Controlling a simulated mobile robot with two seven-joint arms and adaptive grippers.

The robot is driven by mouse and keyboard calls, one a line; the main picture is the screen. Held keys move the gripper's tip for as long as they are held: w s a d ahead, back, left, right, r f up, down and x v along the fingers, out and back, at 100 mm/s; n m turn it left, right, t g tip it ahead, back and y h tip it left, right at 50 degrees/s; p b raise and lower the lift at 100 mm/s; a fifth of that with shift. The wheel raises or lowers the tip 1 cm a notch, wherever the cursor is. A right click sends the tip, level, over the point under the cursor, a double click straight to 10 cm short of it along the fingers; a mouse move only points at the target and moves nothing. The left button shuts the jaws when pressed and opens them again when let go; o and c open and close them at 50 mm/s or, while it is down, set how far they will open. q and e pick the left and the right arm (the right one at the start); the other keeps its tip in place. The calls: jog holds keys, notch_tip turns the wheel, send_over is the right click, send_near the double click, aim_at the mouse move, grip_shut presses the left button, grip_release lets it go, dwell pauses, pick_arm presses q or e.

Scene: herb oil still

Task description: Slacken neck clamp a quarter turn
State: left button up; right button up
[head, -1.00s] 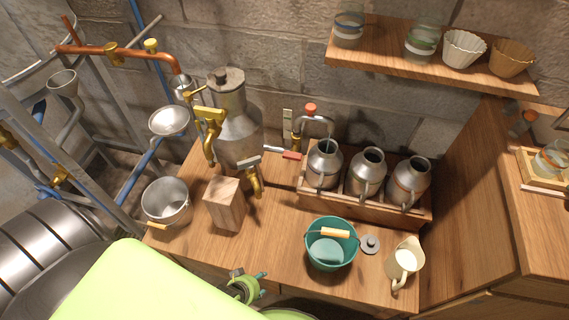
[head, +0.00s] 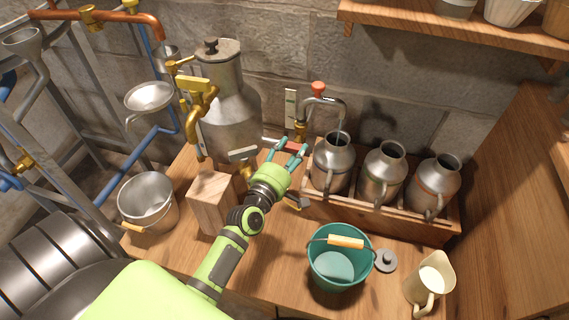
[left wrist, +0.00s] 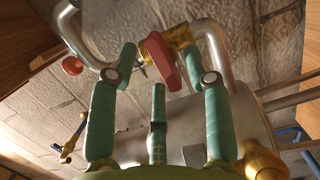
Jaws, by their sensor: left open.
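The steel still (head: 230,115) stands at the back left of the bench in the head view. Brass fittings with a yellow bar handle (head: 193,83) sit at its neck side; I cannot tell for sure which part is the neck clamp. A red-handled lever (head: 297,146) sticks out at the still's right and also shows in the left wrist view (left wrist: 160,60). My left gripper (head: 287,150) is open, its teal fingertips around the red handle in the left wrist view (left wrist: 161,62). I cannot tell whether they touch it. My right gripper is not in view.
A wooden block (head: 209,203) and a steel bucket (head: 149,200) stand left of my arm. Steel cans (head: 383,172) in a wooden rack (head: 375,217) and a curved tap (head: 322,102) are close on the right. A teal bucket (head: 338,268) and a cream jug (head: 428,286) stand in front.

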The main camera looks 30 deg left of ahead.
aim_at(297, 144)
pick_arm(q)
jog(key=shift+w, duration=1.25)
grip_shut()
jog(key=shift+a+f+n+b, duration=0.1)
jog(key=shift+f+n+b, duration=0.15)
jog(key=shift+n+b, duration=0.55)
jog(key=shift+r+n+t+b, duration=0.1)
jog(key=shift+n+t+b, duration=0.25)
jog(key=shift+n, duration=0.55)
jog(key=shift+r, duration=0.1)
